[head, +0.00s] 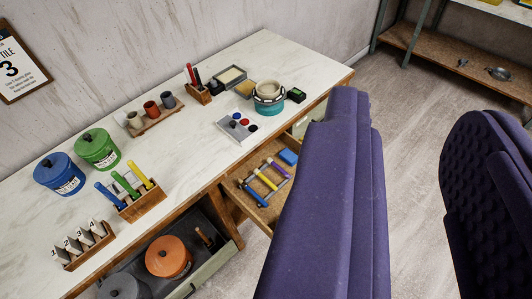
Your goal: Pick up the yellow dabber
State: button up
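Two yellow sticks are in view, and I cannot tell for sure which is the dabber. One yellow stick (139,173) stands tilted in a wooden holder (144,205) beside a green and a blue one. Another yellow stick (265,180) lies in the open drawer (236,190) between a purple and a blue one. My gripper (412,110) shows as two large purple fingers at the right. They stand wide apart with only floor seen between them, so it is open and empty. The left finger covers part of the drawer area.
A white worktop (190,135) carries a blue tub (60,173), a green tub (97,149), cups (152,109), a white palette (236,127) and a teal pot (268,98). A lower drawer holds an orange tub (168,257). Open floor (415,100) lies at the right, before shelving.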

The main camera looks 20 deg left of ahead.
aim_at(257, 172)
jog(key=i+l+u, duration=0.3)
jog(key=i+l, duration=0.2)
jog(key=i, duration=0.2)
jog(key=i+l+u, duration=0.35)
jog(key=i+l, duration=0.25)
jog(key=i+l+u, duration=0.3)
jog(key=i+l, duration=0.25)
jog(key=l, duration=0.25)
